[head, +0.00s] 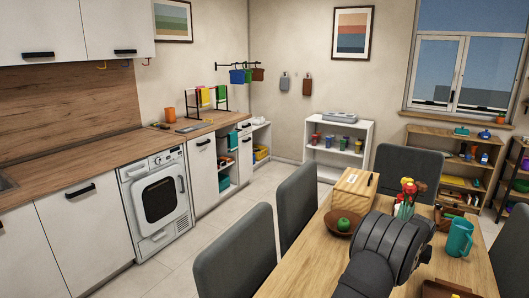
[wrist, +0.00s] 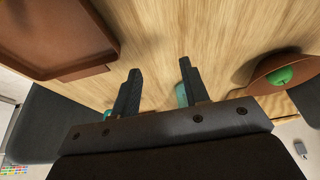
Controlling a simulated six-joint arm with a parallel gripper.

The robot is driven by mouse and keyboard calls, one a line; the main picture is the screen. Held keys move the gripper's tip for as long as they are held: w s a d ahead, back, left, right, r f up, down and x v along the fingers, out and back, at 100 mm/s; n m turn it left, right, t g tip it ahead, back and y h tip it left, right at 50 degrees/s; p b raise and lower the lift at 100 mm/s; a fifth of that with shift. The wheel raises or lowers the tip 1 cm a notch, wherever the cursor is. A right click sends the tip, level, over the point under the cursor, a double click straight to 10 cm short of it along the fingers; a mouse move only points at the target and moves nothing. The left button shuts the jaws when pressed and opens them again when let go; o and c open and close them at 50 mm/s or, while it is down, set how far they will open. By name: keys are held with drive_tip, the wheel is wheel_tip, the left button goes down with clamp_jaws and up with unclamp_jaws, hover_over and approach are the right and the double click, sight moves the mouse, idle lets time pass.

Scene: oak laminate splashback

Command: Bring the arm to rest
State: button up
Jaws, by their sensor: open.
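My gripper (wrist: 160,66) shows in the wrist view with its two dark fingers apart and nothing between them but bare tabletop. A teal object (wrist: 182,95) is partly hidden behind the right finger; I cannot tell if they touch. In the head view my dark arm reaches over the wooden dining table (head: 295,270), and the gripper's fingers cannot be made out there.
A brown bowl (head: 330,221) with a green apple (head: 343,225), a wooden box (head: 352,190), a teal jug (head: 459,238) and a brown tray (head: 436,290) stand around my arm. The tray (wrist: 75,30) also shows in the wrist view. Dark chairs (head: 240,250) line the table.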

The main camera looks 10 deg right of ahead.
drive_tip(key=shift+w+f, duration=0.45)
drive_tip(key=shift+f, duration=0.3)
drive_tip(key=shift+w+f, duration=0.4)
drive_tip(key=shift+f, duration=0.35)
drive_tip(key=shift+r, duration=0.1)
drive_tip(key=s+r, duration=0.4)
drive_tip(key=s, duration=0.5)
drive_tip(key=s+d+r, duration=0.1)
drive_tip(key=s+r, duration=0.4)
drive_tip(key=s, duration=0.4)
drive_tip(key=shift+d, duration=0.3)
drive_tip(key=shift+w, duration=0.1)
